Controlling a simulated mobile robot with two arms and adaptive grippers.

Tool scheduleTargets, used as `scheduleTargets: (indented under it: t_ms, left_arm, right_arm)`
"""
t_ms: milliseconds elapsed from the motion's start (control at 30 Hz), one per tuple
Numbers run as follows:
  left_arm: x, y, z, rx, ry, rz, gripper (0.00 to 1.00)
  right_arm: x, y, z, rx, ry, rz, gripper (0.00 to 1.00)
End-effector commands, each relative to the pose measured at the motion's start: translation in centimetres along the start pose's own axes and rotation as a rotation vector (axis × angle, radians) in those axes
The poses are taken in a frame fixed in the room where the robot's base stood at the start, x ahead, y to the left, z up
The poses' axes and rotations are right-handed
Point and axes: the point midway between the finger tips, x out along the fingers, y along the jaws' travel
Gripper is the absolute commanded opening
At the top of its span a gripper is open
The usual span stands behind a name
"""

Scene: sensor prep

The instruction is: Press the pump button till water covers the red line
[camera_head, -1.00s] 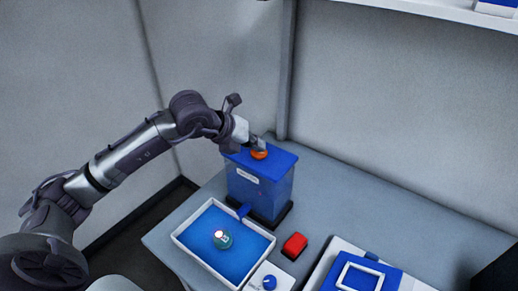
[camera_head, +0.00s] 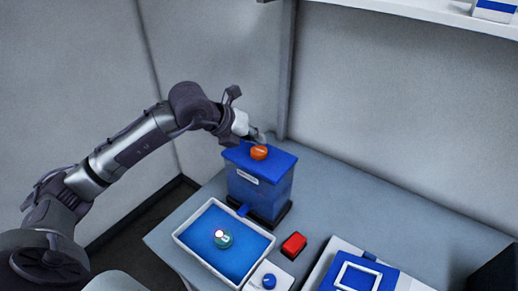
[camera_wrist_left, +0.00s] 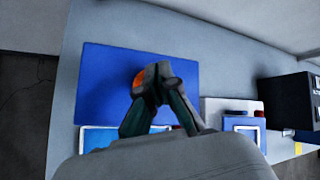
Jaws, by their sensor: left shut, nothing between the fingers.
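The orange pump button (camera_head: 259,153) sits on the blue lid of the pump box (camera_head: 258,190), which stands on the grey table. My left gripper (camera_head: 262,139) is shut and empty, just above and behind the button, seemingly apart from it. In the left wrist view the closed fingertips (camera_wrist_left: 158,72) partly cover the orange button (camera_wrist_left: 138,78). In front of the box is a white-rimmed tray (camera_head: 190,250) with a blue surface, probably water. A round teal object (camera_head: 224,241) with a bright spot is in it. I cannot make out a red line. My right gripper is not in view.
A red block (camera_head: 294,244) and a white block with a blue knob (camera_head: 269,281) are right of the tray. A blue panel with a white frame (camera_head: 358,277) is at the front right. A dark box (camera_wrist_left: 290,100) stands farther right. The table's back right is clear.

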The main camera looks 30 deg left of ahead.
Motion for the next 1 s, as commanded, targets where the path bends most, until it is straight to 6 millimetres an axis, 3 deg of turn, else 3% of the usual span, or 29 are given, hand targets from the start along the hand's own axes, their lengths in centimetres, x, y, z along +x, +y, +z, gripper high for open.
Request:
scheduleTargets:
  t_ms: [433, 1000]
  left_arm:
    - [-3.2, -2.3, 2.4, 0.0, -0.002, -0.001, 0.0]
    - [-3.2, -2.4, 2.4, 0.0, -0.001, 0.0, 0.0]
  right_arm:
    - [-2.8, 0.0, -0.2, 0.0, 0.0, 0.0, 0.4]
    - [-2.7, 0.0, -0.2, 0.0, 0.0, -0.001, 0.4]
